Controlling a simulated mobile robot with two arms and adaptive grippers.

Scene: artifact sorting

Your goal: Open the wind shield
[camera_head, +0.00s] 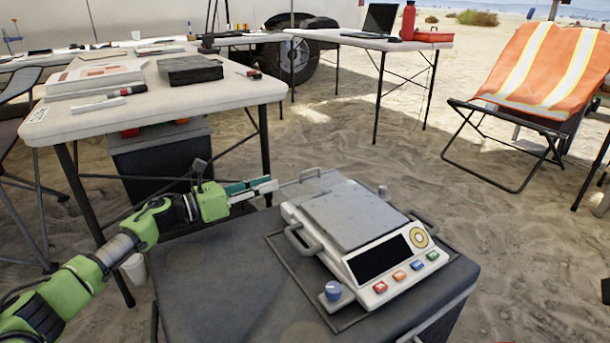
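A white weighing device (375,256) with a dark display and several coloured buttons sits on a dark grey case (220,285). A flat grey panel (352,212) covers its top; I cannot tell whether this panel is the wind shield or the weighing pan. A grey handle (302,241) is on its left side, and another handle (424,218) is at the right. My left gripper (270,186) is just left of the device's back left corner, apart from the left handle, with no object visible in it. Its finger gap is unclear from this side. My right gripper is out of view.
A white folding table (150,95) with books and tools stands behind my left arm. A dark bin (160,155) is under it. Another table (385,43) holds a laptop and red bottle. An orange chair (545,70) stands at right. Open sand lies between.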

